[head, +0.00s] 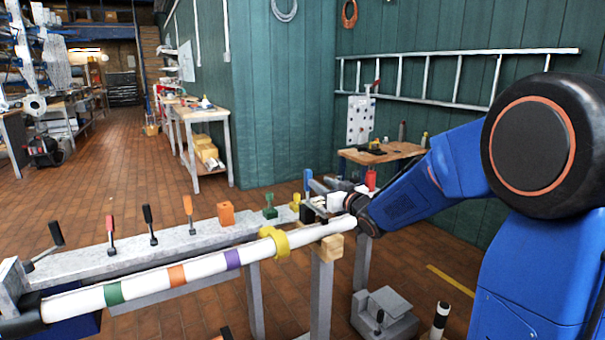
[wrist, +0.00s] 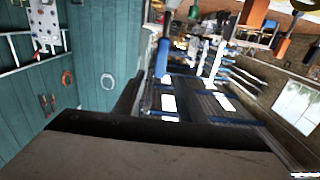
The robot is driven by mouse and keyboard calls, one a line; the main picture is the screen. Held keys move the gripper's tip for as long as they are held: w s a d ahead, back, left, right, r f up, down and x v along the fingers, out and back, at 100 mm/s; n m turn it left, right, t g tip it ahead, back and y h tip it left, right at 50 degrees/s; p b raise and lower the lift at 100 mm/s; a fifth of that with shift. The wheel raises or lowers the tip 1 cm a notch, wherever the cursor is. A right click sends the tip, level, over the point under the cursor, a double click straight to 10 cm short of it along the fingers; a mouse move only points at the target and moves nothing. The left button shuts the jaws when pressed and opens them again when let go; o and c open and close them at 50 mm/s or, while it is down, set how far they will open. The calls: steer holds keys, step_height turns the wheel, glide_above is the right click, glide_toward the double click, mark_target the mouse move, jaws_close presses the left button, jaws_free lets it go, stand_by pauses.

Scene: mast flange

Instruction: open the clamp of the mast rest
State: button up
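The white mast (head: 200,265) with green, orange and purple bands lies along the front of a grey rail. A yellow ring (head: 273,243) is around it, near a wooden block on a post. My gripper (head: 318,196) is at the rail's far right end, close to a blue upright handle (head: 308,180). The blue handle also shows in the wrist view (wrist: 162,58), just beyond a dark gripper part. I cannot tell whether they touch, which part is the mast rest's clamp, or whether my fingers are open; their tips are partly hidden.
Several levers with black, red and orange handles (head: 187,207) stand along the rail (head: 150,243). An orange block (head: 226,214) and a green piece (head: 270,207) sit farther right. A wooden bench (head: 385,152) stands behind my arm. Open brick floor lies behind the rail on the left.

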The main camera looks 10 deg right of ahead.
steer(key=x, duration=1.3)
steer(key=shift+w+a, duration=0.1)
jaws_close()
